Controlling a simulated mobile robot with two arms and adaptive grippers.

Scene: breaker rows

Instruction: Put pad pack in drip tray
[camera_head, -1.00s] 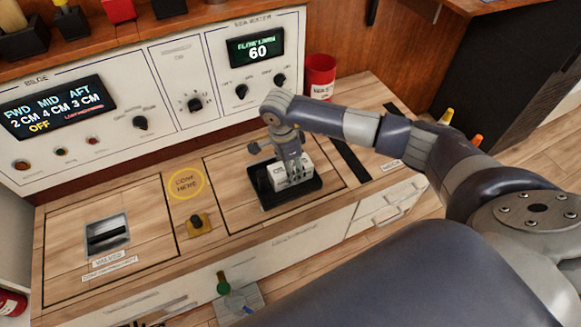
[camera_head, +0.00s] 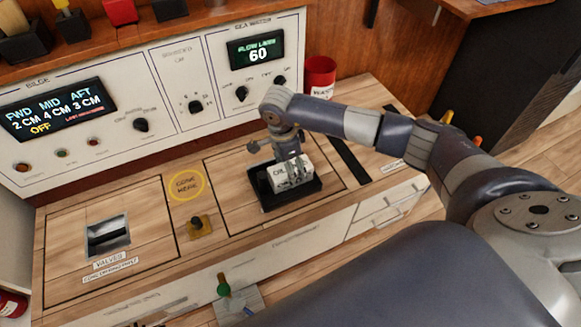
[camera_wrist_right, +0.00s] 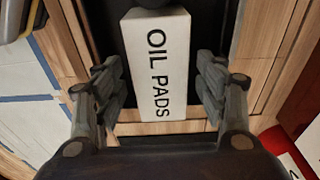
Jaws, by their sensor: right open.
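The pad pack (camera_head: 279,175) is a white box marked OIL PADS; its lettered top shows in the wrist view (camera_wrist_right: 158,60). In the head view it sits within the black drip tray (camera_head: 290,202) on the wooden counter. My right gripper (camera_head: 290,158) is just above the pack and hides part of it. In the wrist view my right gripper (camera_wrist_right: 160,85) is open, with one finger on each side of the pack and visible gaps between. My left gripper is out of view.
A control panel (camera_head: 165,105) with knobs and displays stands behind the counter. A red bin (camera_head: 320,76) is behind the tray at the right. A yellow-ringed marker (camera_head: 187,186), a small knob (camera_head: 197,225) and a recessed valve handle (camera_head: 107,235) lie to the left.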

